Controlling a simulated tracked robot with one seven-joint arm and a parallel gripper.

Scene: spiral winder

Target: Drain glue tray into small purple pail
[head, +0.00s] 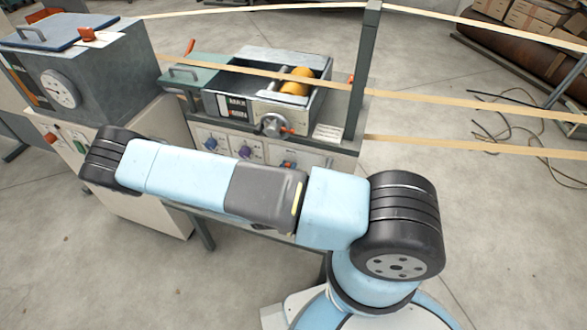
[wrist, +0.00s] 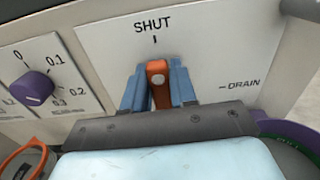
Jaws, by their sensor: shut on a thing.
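In the wrist view my gripper (wrist: 158,82) has its two blue fingers on either side of an orange valve lever (wrist: 157,70) and is shut on it. The lever points up to the SHUT mark; the DRAIN mark is to the right. A curved purple rim (wrist: 288,134), which looks like the small pail, shows at the lower right, mostly cut off or hidden. In the head view an open grey tray box (head: 318,103) with a yellow roller sits on top of the machine. My arm hides most of the machine's lower front.
A purple knob (wrist: 35,87) on a numbered dial is left of the lever. An orange loop (wrist: 22,158) shows at the lower left. A grey machine (head: 95,80) stands left of the tray. Tan strips (head: 440,100) run across at right, by a post (head: 366,60).

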